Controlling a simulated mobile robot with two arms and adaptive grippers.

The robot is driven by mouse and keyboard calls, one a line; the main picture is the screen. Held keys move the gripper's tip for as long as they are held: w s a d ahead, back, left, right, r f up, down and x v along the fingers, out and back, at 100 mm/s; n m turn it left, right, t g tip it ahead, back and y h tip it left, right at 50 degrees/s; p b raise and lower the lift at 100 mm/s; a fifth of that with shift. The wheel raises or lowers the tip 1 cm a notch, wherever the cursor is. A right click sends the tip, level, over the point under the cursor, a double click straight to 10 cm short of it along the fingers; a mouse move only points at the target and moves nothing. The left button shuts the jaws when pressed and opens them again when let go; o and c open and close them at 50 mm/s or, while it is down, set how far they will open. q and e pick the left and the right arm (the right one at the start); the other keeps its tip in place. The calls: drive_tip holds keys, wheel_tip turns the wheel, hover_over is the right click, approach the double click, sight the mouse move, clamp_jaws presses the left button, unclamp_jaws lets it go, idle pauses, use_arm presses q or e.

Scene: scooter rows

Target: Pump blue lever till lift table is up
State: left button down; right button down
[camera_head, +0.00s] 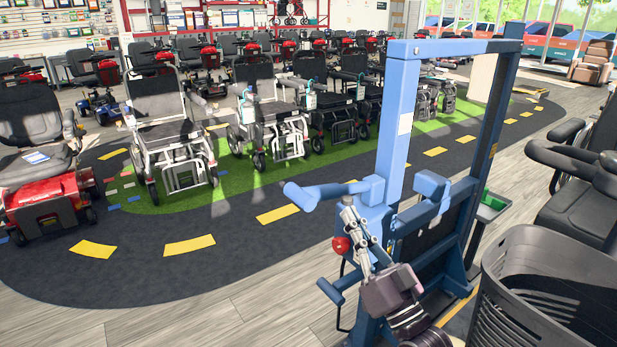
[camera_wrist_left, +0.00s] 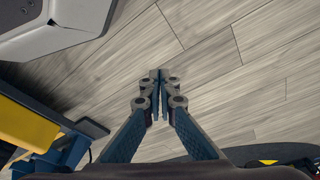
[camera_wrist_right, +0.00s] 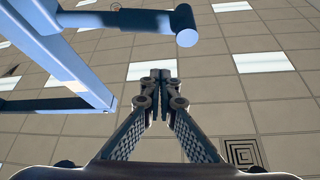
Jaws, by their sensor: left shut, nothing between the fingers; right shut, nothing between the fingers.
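The blue lever (camera_head: 335,191), a bar with a round end grip, sticks out to the left from a tall blue frame (camera_head: 396,120) of the lift. The lift table's platform is hard to make out. My right gripper (camera_head: 348,204) is shut and empty, pointing up just below the lever and close to the frame. In the right wrist view the gripper (camera_wrist_right: 155,76) points at the ceiling, with the lever's end grip (camera_wrist_right: 186,26) beyond its tips and slightly to the right; they look apart. My left gripper (camera_wrist_left: 157,76) is shut and empty, pointing at the floor; the head view does not show it.
A red knob (camera_head: 341,245) and a low blue bar (camera_head: 331,291) sit beside my right gripper. A black basket (camera_head: 550,285) stands at the front right, near a black seat (camera_head: 580,210). Grey wheelchairs (camera_head: 168,130) and scooters line the back.

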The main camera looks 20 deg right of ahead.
use_arm(q)
drive_tip(key=shift+s+a+f, duration=0.1)
drive_tip(key=shift+s+a, duration=0.1)
drive_tip(key=shift+s, duration=0.3)
drive_tip(key=shift+s+a+f, duration=0.1)
drive_tip(key=shift+s+a, duration=0.05)
drive_tip(key=shift+s, duration=0.35)
use_arm(e)
drive_tip(key=shift+w+d+r, duration=0.15)
drive_tip(key=shift+w+r, duration=0.05)
drive_tip(key=shift+w, duration=0.05)
drive_tip(key=shift+w, duration=0.1)
wheel_tip(320, 180, up, 5)
hover_over(324, 193)
drive_tip(key=s, duration=0.2)
drive_tip(key=shift+w+f, duration=0.25)
drive_tip(key=shift+f, duration=1)
use_arm(q)
drive_tip(key=shift+w+d+r+b, duration=0.1)
drive_tip(key=shift+w+r+b, duration=0.3)
drive_tip(key=shift+r, duration=0.45)
use_arm(e)
drive_tip(key=shift+a+f, duration=0.2)
drive_tip(key=shift+f, duration=0.5)
use_arm(q)
drive_tip(key=shift+w, duration=0.1)
use_arm(e)
drive_tip(key=shift+f, duration=0.1)
